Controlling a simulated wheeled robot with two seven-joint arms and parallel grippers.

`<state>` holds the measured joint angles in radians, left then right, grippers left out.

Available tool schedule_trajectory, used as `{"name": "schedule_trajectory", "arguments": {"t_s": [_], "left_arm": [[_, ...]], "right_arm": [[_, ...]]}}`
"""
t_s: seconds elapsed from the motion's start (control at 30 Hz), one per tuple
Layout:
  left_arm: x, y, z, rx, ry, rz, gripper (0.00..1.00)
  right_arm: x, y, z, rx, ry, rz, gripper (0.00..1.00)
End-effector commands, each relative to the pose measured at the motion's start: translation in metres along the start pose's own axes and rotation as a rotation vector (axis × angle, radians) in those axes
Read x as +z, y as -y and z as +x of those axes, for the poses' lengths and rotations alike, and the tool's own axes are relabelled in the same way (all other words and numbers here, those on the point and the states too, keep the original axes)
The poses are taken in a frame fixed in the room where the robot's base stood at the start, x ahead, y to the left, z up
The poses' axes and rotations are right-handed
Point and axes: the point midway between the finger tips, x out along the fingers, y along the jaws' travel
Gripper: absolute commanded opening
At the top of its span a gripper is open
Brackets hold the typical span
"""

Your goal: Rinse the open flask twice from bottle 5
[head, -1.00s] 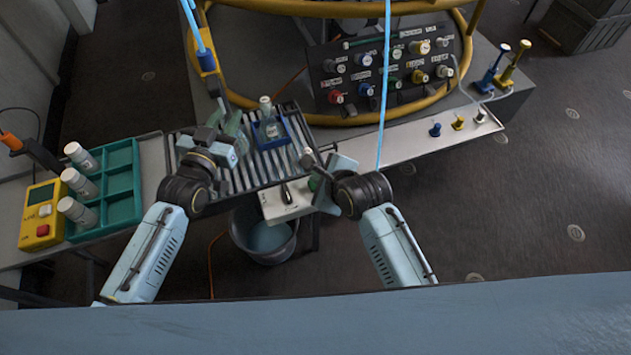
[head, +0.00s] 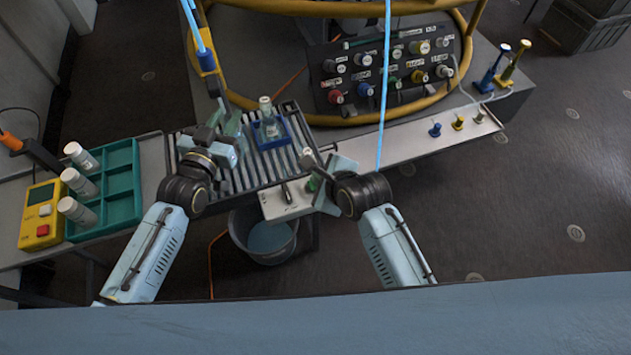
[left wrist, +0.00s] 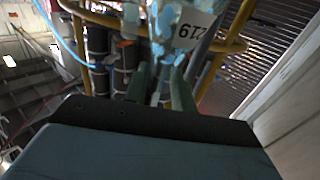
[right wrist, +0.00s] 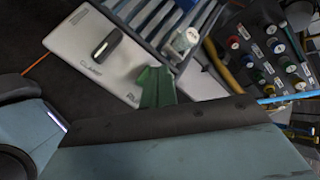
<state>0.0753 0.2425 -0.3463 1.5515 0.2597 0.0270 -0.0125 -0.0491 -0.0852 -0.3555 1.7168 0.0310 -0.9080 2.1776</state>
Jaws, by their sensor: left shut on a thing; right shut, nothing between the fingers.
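My left gripper (head: 234,124) is over the left part of the slatted rack (head: 250,178). It is shut on a clear, pale-blue vessel (left wrist: 170,45) with a white number label, seen close up in the left wrist view. Its lower end and contents are unclear. A clear vessel with a white top (head: 266,105) stands upright in a blue holder (head: 271,137), right of the left gripper. My right gripper (head: 316,183) is shut and empty beside the clamp box (head: 287,206); its green fingers show together in the right wrist view (right wrist: 156,86). No number 5 is legible.
Several white-capped bottles (head: 80,156) lie in or beside a teal rack (head: 121,197) at left, near a yellow device (head: 41,215). A bucket (head: 265,240) stands below the rack. A valve panel (head: 385,70) is behind.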

Motion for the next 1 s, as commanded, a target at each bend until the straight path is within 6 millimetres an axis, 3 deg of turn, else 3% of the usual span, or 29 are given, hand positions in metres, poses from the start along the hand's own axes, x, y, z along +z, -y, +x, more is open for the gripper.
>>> {"name": "schedule_trajectory", "arguments": {"t_s": [1.0], "left_arm": [[-0.0005,0.0,0.0001,0.0,-0.001,0.0,0.0]], "right_arm": [[-0.0057,-0.0062,0.008,0.001,0.0,0.0,0.0]]}}
